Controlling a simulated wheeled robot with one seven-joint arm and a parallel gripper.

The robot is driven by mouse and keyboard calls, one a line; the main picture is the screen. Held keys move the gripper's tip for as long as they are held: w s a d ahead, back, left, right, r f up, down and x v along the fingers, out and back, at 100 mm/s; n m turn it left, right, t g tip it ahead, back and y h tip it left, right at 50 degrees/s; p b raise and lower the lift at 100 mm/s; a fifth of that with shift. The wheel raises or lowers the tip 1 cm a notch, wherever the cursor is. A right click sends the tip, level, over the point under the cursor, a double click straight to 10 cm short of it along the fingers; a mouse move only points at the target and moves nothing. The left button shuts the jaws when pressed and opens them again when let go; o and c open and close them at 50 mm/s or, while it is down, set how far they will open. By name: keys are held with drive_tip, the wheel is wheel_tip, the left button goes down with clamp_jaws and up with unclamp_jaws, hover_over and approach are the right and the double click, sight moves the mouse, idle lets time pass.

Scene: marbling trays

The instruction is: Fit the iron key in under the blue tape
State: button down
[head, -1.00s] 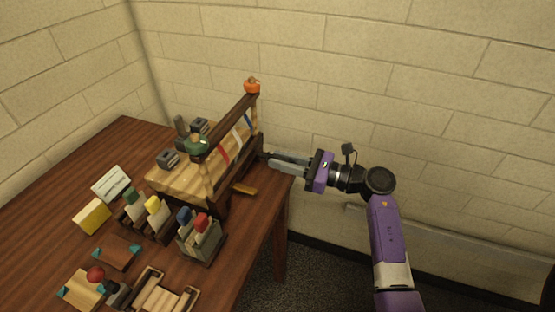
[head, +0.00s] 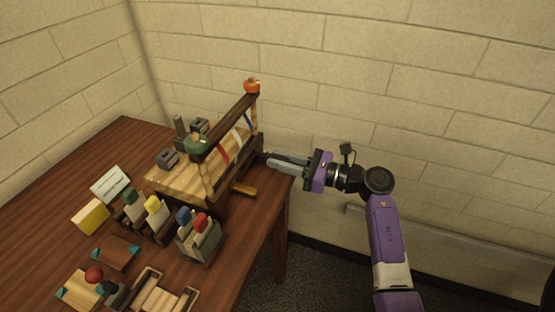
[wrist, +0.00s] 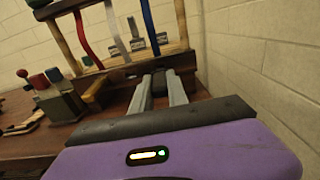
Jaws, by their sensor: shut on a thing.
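The wooden rack (head: 222,178) stands on the table with red, white and blue tapes strung down its front. The blue tape (wrist: 150,26) is the rightmost in the wrist view; it also shows in the head view (head: 247,122). My gripper (wrist: 158,80) is shut on the dark iron key (wrist: 159,86), between its two grey fingers. In the head view my gripper (head: 269,158) is at the rack's right end, low by the base. The key points toward the rack's lower bar, near the foot of the blue tape. I cannot tell whether its far end is inside the rack.
A yellow-brown key-like piece (head: 243,188) sticks out of the rack base below the red tape. A grey holder (head: 203,241) with coloured-topped pieces stands in front. The brick wall is close on the right. Table right of the rack is clear up to its edge.

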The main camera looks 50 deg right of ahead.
sight(266, 157)
drive_tip(key=shift+b+x, duration=0.35)
drive_tip(key=shift+x, duration=1.3)
drive_tip(key=c, duration=1.2)
unclamp_jaws()
drive_tip(key=shift+s, duration=0.1)
drive_tip(key=b+v, duration=0.1)
drive_tip(key=v, duration=0.6)
drive_tip(key=shift+s+d, duration=0.15)
drive_tip(key=shift+s, duration=0.15)
